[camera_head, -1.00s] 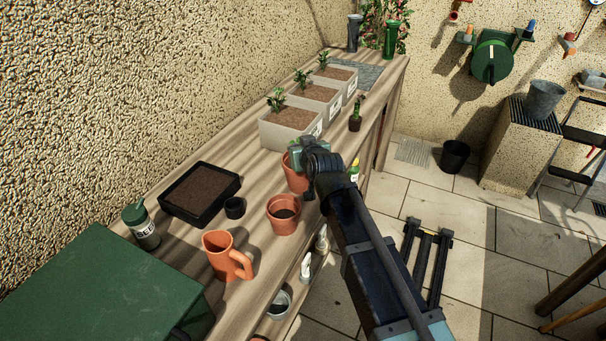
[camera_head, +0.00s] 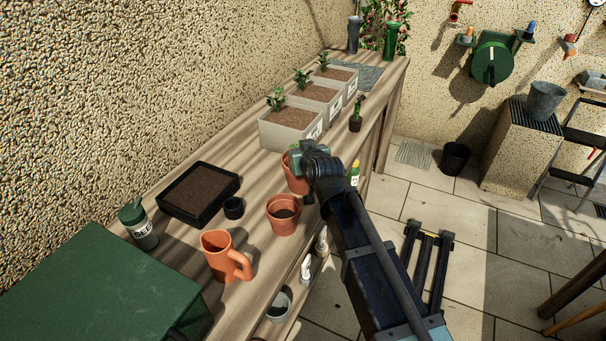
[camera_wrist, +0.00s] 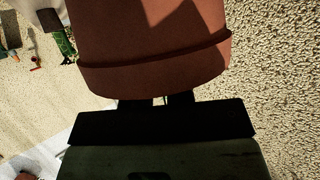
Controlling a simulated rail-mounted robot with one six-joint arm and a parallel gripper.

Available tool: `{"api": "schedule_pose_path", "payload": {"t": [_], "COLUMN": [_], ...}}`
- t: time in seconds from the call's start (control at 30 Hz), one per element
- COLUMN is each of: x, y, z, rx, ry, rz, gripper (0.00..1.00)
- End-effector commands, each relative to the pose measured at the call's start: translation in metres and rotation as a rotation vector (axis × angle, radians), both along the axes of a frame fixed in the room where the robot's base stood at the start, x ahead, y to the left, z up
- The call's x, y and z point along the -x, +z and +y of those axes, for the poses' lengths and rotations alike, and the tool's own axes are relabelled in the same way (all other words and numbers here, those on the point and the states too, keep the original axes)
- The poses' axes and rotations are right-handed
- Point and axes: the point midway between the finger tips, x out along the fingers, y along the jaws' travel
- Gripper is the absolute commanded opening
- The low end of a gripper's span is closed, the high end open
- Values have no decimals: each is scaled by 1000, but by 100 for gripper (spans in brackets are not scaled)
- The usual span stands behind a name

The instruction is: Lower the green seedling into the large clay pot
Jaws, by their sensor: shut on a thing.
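The large clay pot (camera_head: 293,180) is terracotta and stands on the bench, partly hidden by my gripper (camera_head: 301,158). In the wrist view the pot (camera_wrist: 150,45) fills the upper middle, appearing upside down with its rim band towards my gripper (camera_wrist: 169,100). My gripper is shut at the pot's rim; the exact contact is dark. A small green seedling (camera_head: 357,112) with a dark brown base stands apart, near the bench's right edge beyond the pot. The pot's inside is hidden.
A smaller clay pot (camera_head: 283,215) with soil and a terracotta jug (camera_head: 222,257) stand nearer. A black soil tray (camera_head: 199,192) and small black pot (camera_head: 234,208) lie left. Planters with seedlings (camera_head: 291,125) line the back. A green box (camera_head: 95,285) fills the near left.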

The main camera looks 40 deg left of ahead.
Motion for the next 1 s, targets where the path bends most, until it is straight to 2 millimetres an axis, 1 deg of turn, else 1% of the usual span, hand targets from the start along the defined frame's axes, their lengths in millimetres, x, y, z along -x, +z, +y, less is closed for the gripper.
{"api": "schedule_pose_path", "payload": {"t": [0.27, 0.47, 0.5, 0.57, 0.6, 0.67, 0.9, 1.0], "x": [0, 0, 0, 0, 0, 0, 0, 3], "y": [-5, -4, -4, -4, -4, -4, -4, -1], "z": [0, 0, 0, 0, 0, 0, 0, -4], "rx": [0, 0, 0, 0, 0, 0, 0, 0], "ry": [0, 0, 0, 0, 0, 0, 0, 0], "rz": [0, 0, 0, 0, 0, 0, 0, 0], "gripper": [0, 0, 26, 36, 42, 50, 50, 50]}}
